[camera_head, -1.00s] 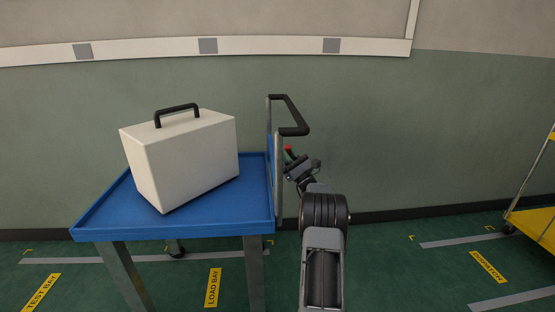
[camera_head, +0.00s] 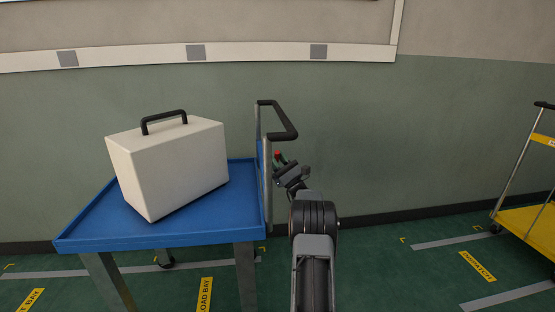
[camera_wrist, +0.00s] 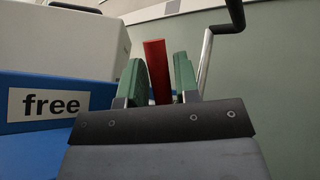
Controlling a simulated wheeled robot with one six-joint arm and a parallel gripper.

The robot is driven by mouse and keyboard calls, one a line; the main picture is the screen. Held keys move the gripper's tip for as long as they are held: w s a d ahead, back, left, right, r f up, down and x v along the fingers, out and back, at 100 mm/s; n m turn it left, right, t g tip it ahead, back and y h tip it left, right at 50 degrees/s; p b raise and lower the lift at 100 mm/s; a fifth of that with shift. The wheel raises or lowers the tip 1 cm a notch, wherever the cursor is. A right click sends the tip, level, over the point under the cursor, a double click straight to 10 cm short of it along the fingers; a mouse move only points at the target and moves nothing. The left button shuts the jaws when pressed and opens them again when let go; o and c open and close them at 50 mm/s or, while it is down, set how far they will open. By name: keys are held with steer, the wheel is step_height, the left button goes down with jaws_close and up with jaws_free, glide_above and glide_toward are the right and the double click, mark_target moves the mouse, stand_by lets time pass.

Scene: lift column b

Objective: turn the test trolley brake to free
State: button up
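The blue trolley (camera_head: 75,235) stands at the left in the head view, with a black push handle (camera_head: 285,134) at its right end. A red brake lever (camera_wrist: 156,68) stands upright between the two green fingers of my gripper (camera_wrist: 158,82) in the wrist view. The fingers are apart, with a visible gap on each side of the lever. A white label reading "free" (camera_wrist: 48,104) is on the blue trolley side, left of my gripper.
A white case (camera_head: 175,170) with a black handle sits on the trolley top. A yellow trolley (camera_head: 530,225) stands at the far right. A green wall (camera_head: 380,130) is behind. The floor between the trolleys is clear.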

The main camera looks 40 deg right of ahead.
steer(key=v, duration=1.4)
steer(key=shift+w, duration=0.1)
